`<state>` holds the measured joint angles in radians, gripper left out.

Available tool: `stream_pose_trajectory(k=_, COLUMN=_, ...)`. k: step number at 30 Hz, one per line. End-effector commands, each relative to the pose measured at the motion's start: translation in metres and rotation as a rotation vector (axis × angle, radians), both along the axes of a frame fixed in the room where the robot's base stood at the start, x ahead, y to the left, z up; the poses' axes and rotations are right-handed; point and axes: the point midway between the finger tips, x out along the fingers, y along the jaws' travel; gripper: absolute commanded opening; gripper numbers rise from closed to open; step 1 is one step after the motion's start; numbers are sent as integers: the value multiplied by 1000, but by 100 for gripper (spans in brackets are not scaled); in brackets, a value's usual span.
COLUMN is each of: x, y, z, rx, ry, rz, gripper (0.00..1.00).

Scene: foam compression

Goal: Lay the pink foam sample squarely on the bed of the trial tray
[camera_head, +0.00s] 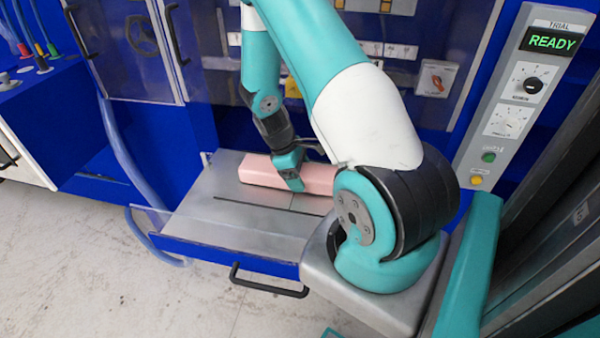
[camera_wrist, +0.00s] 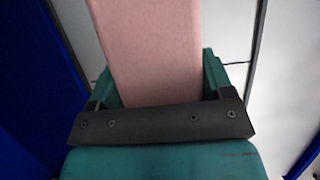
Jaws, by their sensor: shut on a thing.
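The pink foam sample (camera_head: 259,171) is a long block at the back part of the grey metal bed of the trial tray (camera_head: 240,222). Its long side runs roughly along the back of the bed. My gripper (camera_head: 290,178) is shut on the foam near its middle. In the wrist view the foam (camera_wrist: 150,50) lies between the two teal fingers of my gripper (camera_wrist: 160,90). The right end of the foam is hidden behind my arm. I cannot tell whether the foam touches the bed.
The tray is pulled out of the blue machine, with a black handle (camera_head: 268,281) in front and a clear panel (camera_head: 160,222) at its left. A control panel (camera_head: 520,95) at the right reads READY. A blue hose (camera_head: 124,150) hangs at the left. The bed's front part is bare.

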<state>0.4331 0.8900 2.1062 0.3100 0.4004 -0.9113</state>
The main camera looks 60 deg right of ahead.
Motion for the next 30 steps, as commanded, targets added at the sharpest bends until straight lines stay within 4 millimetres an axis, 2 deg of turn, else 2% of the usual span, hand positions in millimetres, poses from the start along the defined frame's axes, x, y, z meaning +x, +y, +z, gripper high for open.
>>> stream_pose_trajectory(k=10, x=0, y=-1, z=-4, rx=0, ry=0, rz=-1, gripper=51)
stream_pose_trajectory(k=11, x=0, y=-1, z=-3, rx=0, ry=0, rz=-1, gripper=81)
stream_pose_trajectory(k=13, x=0, y=-1, z=-3, rx=0, ry=0, rz=-1, gripper=97)
stream_pose_trajectory(k=14, x=0, y=-1, z=-3, rx=0, ry=0, rz=-1, gripper=99)
stream_pose_trajectory(k=24, x=2, y=0, z=2, rx=-1, ry=-3, rz=0, gripper=99)
stream_pose_trajectory(k=26, x=5, y=1, z=8, rx=-2, ry=-3, rz=0, gripper=99)
stream_pose_trajectory(k=30, x=15, y=4, z=32, rx=-4, ry=-7, rz=1, gripper=99)
